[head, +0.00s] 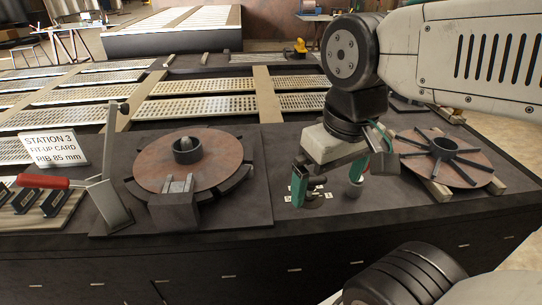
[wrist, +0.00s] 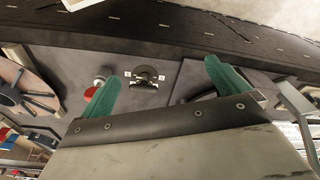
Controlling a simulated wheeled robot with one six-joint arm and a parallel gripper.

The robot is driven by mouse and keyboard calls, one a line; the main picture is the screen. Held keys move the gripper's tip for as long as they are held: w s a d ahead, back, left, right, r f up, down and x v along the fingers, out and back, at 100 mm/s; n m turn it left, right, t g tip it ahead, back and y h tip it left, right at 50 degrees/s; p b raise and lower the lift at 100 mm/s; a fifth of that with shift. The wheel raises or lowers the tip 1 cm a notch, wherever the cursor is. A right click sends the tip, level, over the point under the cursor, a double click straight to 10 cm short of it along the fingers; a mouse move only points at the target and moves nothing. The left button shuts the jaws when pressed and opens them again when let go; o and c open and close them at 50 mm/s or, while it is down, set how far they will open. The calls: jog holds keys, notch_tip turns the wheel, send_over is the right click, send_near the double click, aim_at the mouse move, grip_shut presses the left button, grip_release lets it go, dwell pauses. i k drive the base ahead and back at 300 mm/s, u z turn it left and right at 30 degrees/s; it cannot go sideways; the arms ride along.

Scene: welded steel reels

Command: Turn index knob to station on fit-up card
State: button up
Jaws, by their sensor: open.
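The fit-up card (head: 55,148) stands at the left in the head view and reads "STATION 3, RIB 85 mm". The index knob is a small dark knob (wrist: 146,85) on a dark round dial with white marks around it. In the head view the knob (head: 314,198) is partly hidden by my gripper (head: 328,188). My gripper's green fingers are spread wide and empty, above and around the knob area. In the wrist view the gripper (wrist: 162,72) has the knob between its fingers, nearer the left one. The pointer's station is too small to read.
A reel disc (head: 205,165) sits in a fixture left of the knob, beside a red-handled clamp (head: 110,190). A spoked reel (head: 445,158) lies on wood blocks at right. A red-topped post (wrist: 96,88) stands close to the left finger.

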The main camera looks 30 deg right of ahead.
aim_at(314, 181)
jog(key=z, duration=0.45)
jog(key=k, duration=1.05)
jog(key=u, duration=0.65)
jog(key=i, duration=1.15)
jog(key=u, duration=0.1)
